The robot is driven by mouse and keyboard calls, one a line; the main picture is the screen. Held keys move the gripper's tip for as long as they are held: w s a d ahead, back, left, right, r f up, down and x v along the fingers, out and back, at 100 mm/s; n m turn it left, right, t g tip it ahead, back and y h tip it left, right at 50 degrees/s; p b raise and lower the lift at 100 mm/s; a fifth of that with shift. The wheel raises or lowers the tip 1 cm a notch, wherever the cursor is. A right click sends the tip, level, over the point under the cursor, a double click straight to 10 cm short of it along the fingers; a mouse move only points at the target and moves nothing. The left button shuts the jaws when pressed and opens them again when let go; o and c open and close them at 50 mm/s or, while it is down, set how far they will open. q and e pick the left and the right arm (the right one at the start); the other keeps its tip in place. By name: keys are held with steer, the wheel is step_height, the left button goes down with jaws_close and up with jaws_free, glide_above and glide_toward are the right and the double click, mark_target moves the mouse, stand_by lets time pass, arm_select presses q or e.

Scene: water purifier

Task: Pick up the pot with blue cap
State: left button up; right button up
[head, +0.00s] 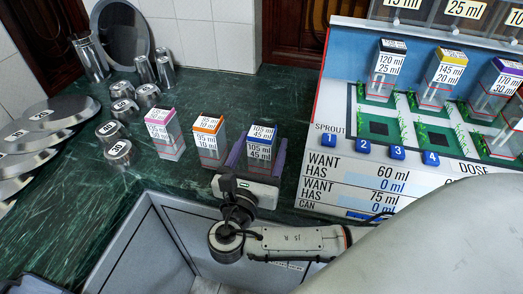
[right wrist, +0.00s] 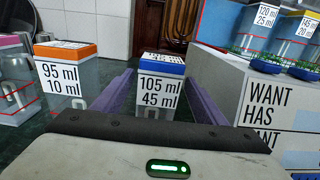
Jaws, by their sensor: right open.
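The pot with the blue cap (head: 261,143) stands upright on the green counter, with labels reading 105 ml and 45 ml. It also shows in the right wrist view (right wrist: 160,90), straight ahead between the two purple fingers. My right gripper (head: 262,150) is open, with one finger on each side of the pot. I cannot tell whether the fingers touch it. The pot with the orange cap (head: 209,140) stands just left of my right gripper, and it shows at left in the right wrist view (right wrist: 68,80). My left gripper is not in view.
A pink-capped pot (head: 165,134) stands further left. Metal cups (head: 117,150) and stacked metal lids (head: 37,137) fill the left side. The sprout stand (head: 345,185) rises close on the right, with several capped pots on it. Bare green counter (head: 85,210) lies front left.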

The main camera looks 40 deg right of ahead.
steer(key=x, duration=0.5)
steer(key=shift+w+r, duration=0.1)
steer(key=shift+r, duration=0.05)
steer(key=c, duration=1.2)
